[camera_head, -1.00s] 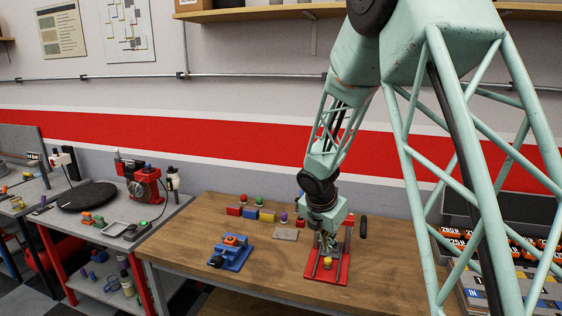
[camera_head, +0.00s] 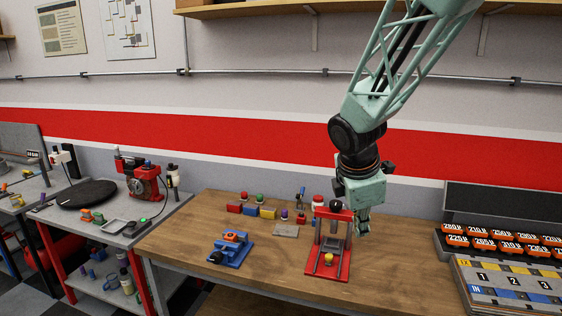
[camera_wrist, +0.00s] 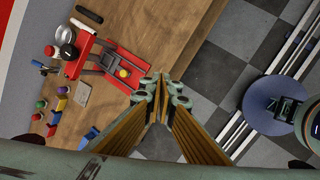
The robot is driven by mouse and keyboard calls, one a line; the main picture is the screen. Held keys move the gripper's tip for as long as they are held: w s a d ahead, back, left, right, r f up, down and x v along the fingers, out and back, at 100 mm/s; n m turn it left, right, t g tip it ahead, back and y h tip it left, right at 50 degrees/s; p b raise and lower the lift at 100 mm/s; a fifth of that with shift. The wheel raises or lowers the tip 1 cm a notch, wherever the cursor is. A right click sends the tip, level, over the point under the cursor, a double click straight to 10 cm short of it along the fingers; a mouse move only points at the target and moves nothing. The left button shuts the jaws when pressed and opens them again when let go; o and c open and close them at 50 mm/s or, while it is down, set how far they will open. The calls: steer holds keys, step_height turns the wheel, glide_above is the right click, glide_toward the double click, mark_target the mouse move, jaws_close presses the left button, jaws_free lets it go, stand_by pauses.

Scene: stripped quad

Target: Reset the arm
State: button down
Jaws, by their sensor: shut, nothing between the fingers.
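My gripper (camera_head: 363,228) hangs from the mint-green arm just right of the red press fixture (camera_head: 342,262) on the wooden table (camera_head: 190,240). In the wrist view the gripper's two fingertips (camera_wrist: 162,84) meet with nothing between them. The red fixture also shows in the wrist view (camera_wrist: 82,52), upper left of the fingertips and apart from them. A yellow piece (camera_head: 328,259) sits on the fixture's base. The gripper looks clear of the tabletop.
A blue fixture with an orange part (camera_head: 232,248) stands left of the red one. Several coloured blocks and knobs (camera_head: 252,210) line the table's back. A rack of orange labelled boxes (camera_head: 483,236) is at the right. A grey bench with a red machine (camera_head: 142,180) is at the left.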

steer(key=s+d+r+m+b, duration=0.15)
steer(key=s+r+m, duration=0.3)
steer(key=s, duration=0.65)
steer(key=s+d+r+m+b, duration=0.1)
steer(key=s+r+m+b, duration=0.15)
steer(key=s+m, duration=0.55)
steer(key=s+a+f+m+y+b, duration=0.1)
steer(key=s+m, duration=0.5)
steer(key=s, duration=1.6)
steer(key=shift+a+f+y+b, duration=0.2)
steer(key=shift+a+y+b, duration=0.55)
steer(key=shift+a, duration=0.4)
steer(key=shift+w+m, duration=0.1)
steer(key=shift+m, duration=0.15)
